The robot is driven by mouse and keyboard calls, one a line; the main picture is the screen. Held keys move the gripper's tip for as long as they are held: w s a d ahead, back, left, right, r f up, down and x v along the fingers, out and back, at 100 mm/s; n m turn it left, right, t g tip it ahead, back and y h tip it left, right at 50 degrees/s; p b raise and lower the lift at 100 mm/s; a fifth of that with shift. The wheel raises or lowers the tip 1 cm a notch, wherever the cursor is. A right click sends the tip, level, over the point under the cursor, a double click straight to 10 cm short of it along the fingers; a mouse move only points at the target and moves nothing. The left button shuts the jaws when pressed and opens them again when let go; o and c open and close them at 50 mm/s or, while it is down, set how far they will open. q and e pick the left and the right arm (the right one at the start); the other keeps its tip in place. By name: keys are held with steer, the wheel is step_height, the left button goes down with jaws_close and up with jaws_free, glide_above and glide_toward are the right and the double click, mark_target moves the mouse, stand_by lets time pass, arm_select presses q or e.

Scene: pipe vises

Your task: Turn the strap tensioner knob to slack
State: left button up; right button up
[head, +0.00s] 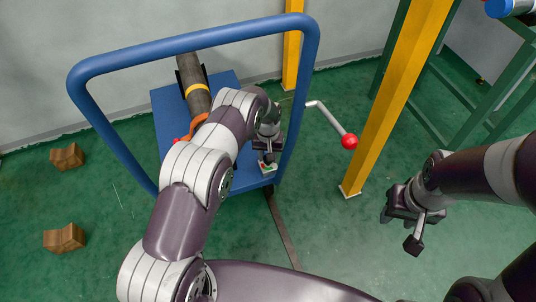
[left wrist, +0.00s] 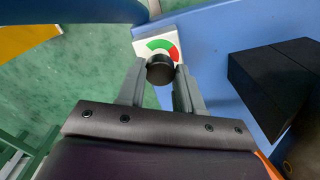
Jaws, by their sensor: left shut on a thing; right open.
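The strap tensioner knob (left wrist: 160,69) is a round black knob in the left wrist view. Behind it is a white dial plate (left wrist: 143,45) with a green arc and a red arc; the plate also shows on the trolley's right edge in the head view (head: 268,169). My left gripper (left wrist: 158,85) has its two fingers on either side of the knob, shut on it. In the head view my left gripper (head: 266,152) is over the plate and hides the knob. No pointer mark is clear on the knob. My right gripper (head: 413,225) is open and empty above the green floor.
A blue trolley (head: 165,110) with a tall blue handle carries a dark pipe (head: 198,98) with a yellow band. An orange strap (head: 195,126) shows by my left arm. A red-balled crank (head: 349,141) stands beside a yellow post (head: 385,100). Wooden blocks (head: 65,238) lie left.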

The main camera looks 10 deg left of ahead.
arm_select(q)
steer(key=o, duration=1)
steer(key=shift+o, duration=0.2)
step_height(320, 180, up, 13)
steer(key=p, duration=0.5)
steer(key=shift+f, duration=0.2)
